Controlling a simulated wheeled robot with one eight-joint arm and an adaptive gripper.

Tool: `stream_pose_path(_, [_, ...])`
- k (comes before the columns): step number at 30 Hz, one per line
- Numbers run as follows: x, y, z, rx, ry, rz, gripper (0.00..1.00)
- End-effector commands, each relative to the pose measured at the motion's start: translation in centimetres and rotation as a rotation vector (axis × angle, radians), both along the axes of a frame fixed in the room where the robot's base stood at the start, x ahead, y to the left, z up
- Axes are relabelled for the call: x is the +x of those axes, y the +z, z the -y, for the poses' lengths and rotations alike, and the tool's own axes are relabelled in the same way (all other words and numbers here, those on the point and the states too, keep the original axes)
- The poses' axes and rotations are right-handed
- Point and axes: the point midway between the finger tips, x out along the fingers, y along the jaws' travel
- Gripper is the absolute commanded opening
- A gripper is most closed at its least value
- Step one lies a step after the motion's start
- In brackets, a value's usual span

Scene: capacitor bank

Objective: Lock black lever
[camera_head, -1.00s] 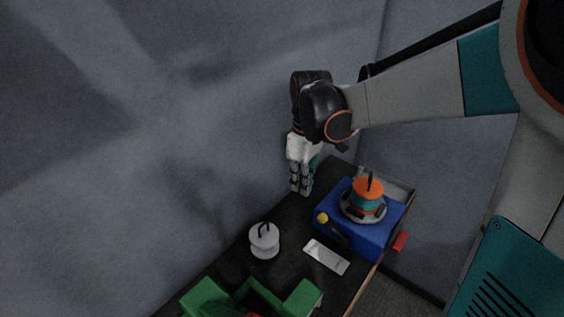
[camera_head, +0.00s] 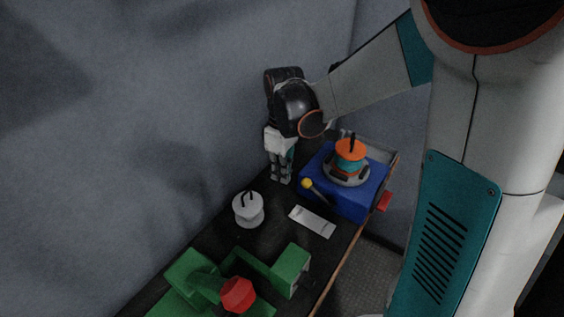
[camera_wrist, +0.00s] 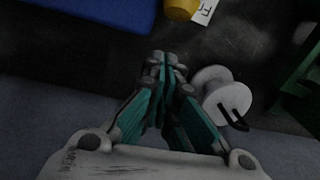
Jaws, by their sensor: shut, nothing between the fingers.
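A blue box (camera_head: 345,195) stands on the dark table and carries an orange and teal part (camera_head: 350,155) with a black upright handle (camera_head: 352,141). A yellow knob (camera_head: 306,183) sits at the box's left side, with a dark lever-like bar (camera_head: 321,195) beside it. I cannot tell which dark part is the black lever. My gripper (camera_head: 281,180) is shut and empty, pointing down left of the box and knob. In the wrist view, my gripper (camera_wrist: 165,62) has its fingertips together, below the yellow knob (camera_wrist: 181,8) and apart from it.
A white spool-shaped part (camera_head: 248,209) with a black handle stands left of a white label plate (camera_head: 312,221). A green fixture (camera_head: 290,268) with a red knob (camera_head: 238,295) is at the front. A red piece (camera_head: 384,201) juts from the box's right. A grey wall (camera_head: 150,120) stands behind.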

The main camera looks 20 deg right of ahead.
Motion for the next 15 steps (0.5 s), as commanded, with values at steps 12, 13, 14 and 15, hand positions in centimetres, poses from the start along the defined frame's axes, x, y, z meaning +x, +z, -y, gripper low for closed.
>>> stream_pose_path(12, [-2.0, 0.3, 1.9, 0.000, -0.002, 0.000, 0.00])
stream_pose_path(13, [-2.1, 0.4, 2.0, 0.000, -0.002, 0.000, 0.00])
stream_pose_path(14, [-2.1, 0.5, 2.0, 0.000, -0.002, 0.000, 0.00])
stream_pose_path(15, [-2.2, 0.6, 2.1, 0.000, -0.002, 0.000, 0.00])
